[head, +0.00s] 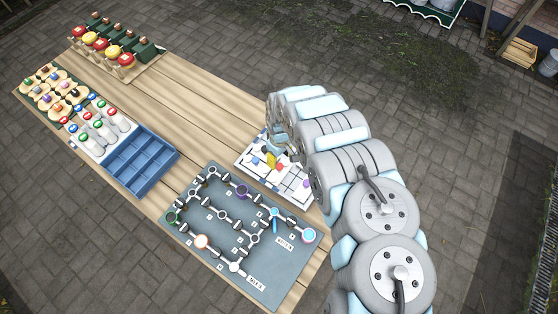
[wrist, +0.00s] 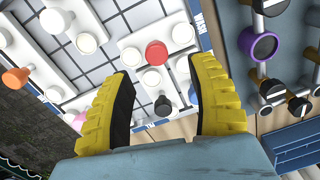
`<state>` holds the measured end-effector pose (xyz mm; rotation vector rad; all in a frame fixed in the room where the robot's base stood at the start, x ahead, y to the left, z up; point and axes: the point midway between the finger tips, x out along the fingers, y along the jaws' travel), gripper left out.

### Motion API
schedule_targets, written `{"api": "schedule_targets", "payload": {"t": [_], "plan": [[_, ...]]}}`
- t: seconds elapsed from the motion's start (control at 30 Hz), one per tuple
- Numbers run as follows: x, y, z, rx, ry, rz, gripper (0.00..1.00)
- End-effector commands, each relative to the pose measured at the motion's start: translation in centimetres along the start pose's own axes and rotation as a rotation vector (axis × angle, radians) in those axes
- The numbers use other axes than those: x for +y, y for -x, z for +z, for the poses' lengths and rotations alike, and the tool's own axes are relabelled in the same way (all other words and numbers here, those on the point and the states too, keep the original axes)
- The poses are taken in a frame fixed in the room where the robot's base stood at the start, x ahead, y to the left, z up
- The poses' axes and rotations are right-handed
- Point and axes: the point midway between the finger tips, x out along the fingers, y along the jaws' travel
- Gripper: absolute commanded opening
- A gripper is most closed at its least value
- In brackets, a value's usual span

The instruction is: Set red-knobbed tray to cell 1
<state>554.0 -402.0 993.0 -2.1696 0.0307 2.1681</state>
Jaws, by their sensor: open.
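A red knob (wrist: 156,53) stands on a small white tray piece on a white gridded board (wrist: 112,62) in the wrist view. My gripper (wrist: 162,76) is open over this board, its two yellow fingers spread, with the red knob beyond and between the tips. Nothing is held between the fingers. In the head view my gripper (head: 270,160) is low over the gridded board (head: 246,160), and my arm hides part of it. I cannot read any cell numbers.
Other knobs crowd the board: a black one (wrist: 162,105), an orange one (wrist: 15,78) and several white ones. A grey panel (head: 266,253) with pipes and valves lies beside it. A blue divided crate (head: 172,158) and racks of colored items stand farther left.

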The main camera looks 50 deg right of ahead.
Motion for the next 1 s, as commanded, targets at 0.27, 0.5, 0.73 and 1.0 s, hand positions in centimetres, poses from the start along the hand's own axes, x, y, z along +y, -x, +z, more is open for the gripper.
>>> {"api": "schedule_targets", "payload": {"t": [0.27, 0.5, 0.73, 1.0], "plan": [[0.1, 2.8, -0.1, 0.001, 0.001, 0.004, 0.58], [0.0, 4.6, 0.0, 0.0, 0.002, 0.001, 0.58], [0.0, 5.4, -0.1, 0.002, 0.001, 0.002, 0.58], [0.0, 5.4, 0.0, 0.001, 0.001, 0.002, 0.58]]}}
